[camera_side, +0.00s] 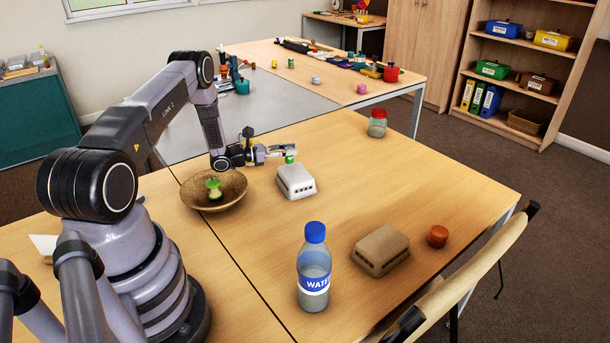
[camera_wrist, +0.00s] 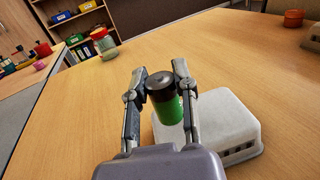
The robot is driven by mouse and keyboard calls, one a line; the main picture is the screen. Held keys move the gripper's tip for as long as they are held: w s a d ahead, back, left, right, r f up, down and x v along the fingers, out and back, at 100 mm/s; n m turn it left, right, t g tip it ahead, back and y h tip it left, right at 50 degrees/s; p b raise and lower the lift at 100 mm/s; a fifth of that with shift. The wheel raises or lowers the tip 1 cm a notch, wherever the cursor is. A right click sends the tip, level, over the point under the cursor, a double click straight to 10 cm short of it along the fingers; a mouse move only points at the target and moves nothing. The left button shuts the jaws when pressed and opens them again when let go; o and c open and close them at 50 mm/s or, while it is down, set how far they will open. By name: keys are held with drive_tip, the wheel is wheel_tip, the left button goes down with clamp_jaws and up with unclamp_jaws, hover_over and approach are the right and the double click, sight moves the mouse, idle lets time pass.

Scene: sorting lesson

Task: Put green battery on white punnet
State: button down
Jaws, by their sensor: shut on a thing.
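The green battery (camera_wrist: 166,108) has a dark top end and is held upright between the fingers of my gripper (camera_wrist: 160,88). In the side view the battery (camera_side: 290,159) shows as a small green piece just at the top of the white punnet. My gripper (camera_side: 278,152) is shut on it. The white punnet (camera_side: 296,186) lies upside down on the table, slotted side facing front; it also shows in the wrist view (camera_wrist: 222,118), behind and right of the battery. I cannot tell whether the battery touches the punnet.
A woven bowl (camera_side: 230,190) with an apple core (camera_side: 214,188) stands left of the punnet. A water bottle (camera_side: 314,268), a brown punnet (camera_side: 381,250), an orange lid (camera_side: 437,236) and a red-lidded jar (camera_side: 377,123) stand around. The table right of the white punnet is clear.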

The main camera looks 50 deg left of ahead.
drive_tip(key=shift+f, duration=0.9)
drive_tip(key=shift+f, duration=0.15)
drive_tip(key=c, duration=0.9)
unclamp_jaws()
